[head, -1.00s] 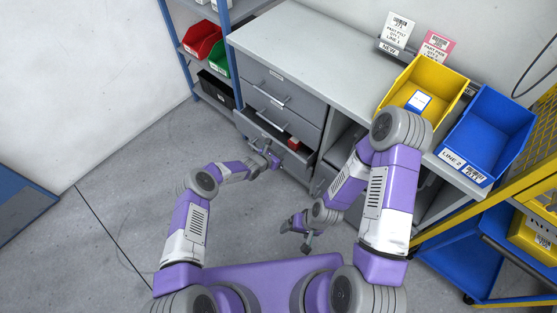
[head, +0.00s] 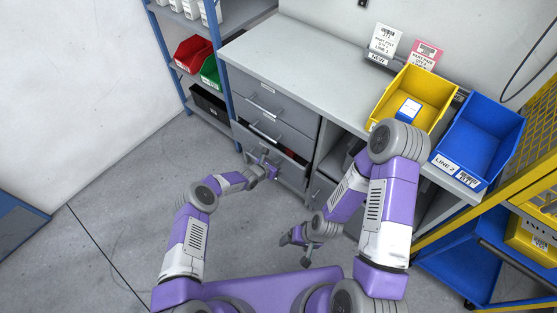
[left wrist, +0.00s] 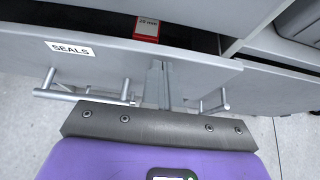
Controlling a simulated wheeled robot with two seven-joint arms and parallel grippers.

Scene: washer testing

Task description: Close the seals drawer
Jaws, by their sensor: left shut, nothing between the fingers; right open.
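The seals drawer (left wrist: 110,58), grey with a "SEALS" label, is the third drawer down in the grey cabinet in the head view. It stands slightly open, with a narrow dark gap above its front. A red and white box (left wrist: 147,28) marked "25 mm" shows inside it. My left gripper (head: 268,162) is shut and empty at the drawer's front. In the left wrist view its fingers (left wrist: 160,80) are up against the front panel beside the bar handle (left wrist: 75,97); exact contact is hard to tell. My right gripper (head: 298,240) is open and empty, low above the floor.
Two closed drawers are above, under the grey worktop (head: 300,50). A yellow bin (head: 440,85) and a blue bin (head: 490,130) stand on the worktop's right. A blue-post shelf (head: 165,60) with red, green and black bins is at left.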

